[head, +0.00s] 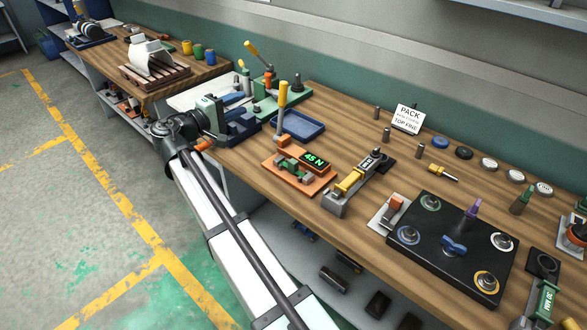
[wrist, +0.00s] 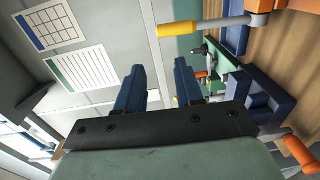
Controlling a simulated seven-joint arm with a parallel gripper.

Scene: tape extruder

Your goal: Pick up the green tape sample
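My gripper (head: 236,99) is at the left part of the workbench, beside a dark blue block fixture (head: 241,129). In the wrist view my gripper (wrist: 161,80) has its two blue fingers apart, with nothing visible between them. I cannot single out the green tape sample for certain. A green piece (head: 293,168) sits on the orange stand with the "45 N" display, to the right of my gripper. Another green labelled item (head: 545,299) is at the far right front of the bench.
A green-based lever press (head: 279,103) and a blue tray (head: 299,125) stand near my gripper. A yellow upright handle (head: 282,94) rises close by. A yellow-and-grey tool (head: 349,183) and a black panel with knobs (head: 420,220) lie further right. Bare wood (head: 345,125) shows behind the orange stand.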

